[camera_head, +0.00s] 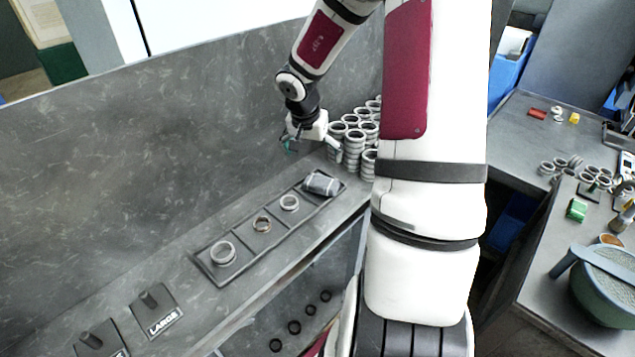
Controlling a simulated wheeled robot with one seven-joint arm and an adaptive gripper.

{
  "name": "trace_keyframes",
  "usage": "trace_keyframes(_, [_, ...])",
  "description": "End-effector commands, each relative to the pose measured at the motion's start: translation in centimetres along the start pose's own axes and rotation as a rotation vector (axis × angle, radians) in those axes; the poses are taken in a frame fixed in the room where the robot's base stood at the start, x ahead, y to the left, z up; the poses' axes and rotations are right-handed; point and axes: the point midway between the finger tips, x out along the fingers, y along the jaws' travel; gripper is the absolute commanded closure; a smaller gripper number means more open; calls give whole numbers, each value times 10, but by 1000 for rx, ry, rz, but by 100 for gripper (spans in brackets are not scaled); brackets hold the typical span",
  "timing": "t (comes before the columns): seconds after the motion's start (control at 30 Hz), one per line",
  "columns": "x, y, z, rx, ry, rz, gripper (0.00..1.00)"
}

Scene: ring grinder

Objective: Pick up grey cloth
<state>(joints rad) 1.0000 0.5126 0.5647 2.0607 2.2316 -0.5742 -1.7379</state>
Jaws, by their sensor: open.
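The grey cloth (322,183) lies folded in the far right compartment of a dark tray (218,276) on the grey counter. It has lighter stripes. My gripper (312,150) is above and behind the cloth, near the back wall and just left of the stacked rings. It is open, with its fingers spread, and nothing shows between them. It is apart from the cloth. The cloth is in full view.
The tray also holds several rings, one (223,252) at its near left end. Tall ring stacks (354,145) stand close to the right of my gripper. A peg stand marked LARGE (157,312) is at the front left. A second bench (545,290) is at the right.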

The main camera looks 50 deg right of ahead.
Motion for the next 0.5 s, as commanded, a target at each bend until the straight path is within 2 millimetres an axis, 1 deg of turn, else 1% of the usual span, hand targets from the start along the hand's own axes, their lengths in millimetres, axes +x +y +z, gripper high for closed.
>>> trace_keyframes(0.17, [29, -1, 1, 1, -6, 3, 0])
trace_keyframes(0.3, [56, -2, 1, 1, -5, 2, 0])
trace_keyframes(0.4, [71, -2, 0, 2, -3, 1, 0])
trace_keyframes(0.5, [80, -1, 0, 1, -2, 1, 0])
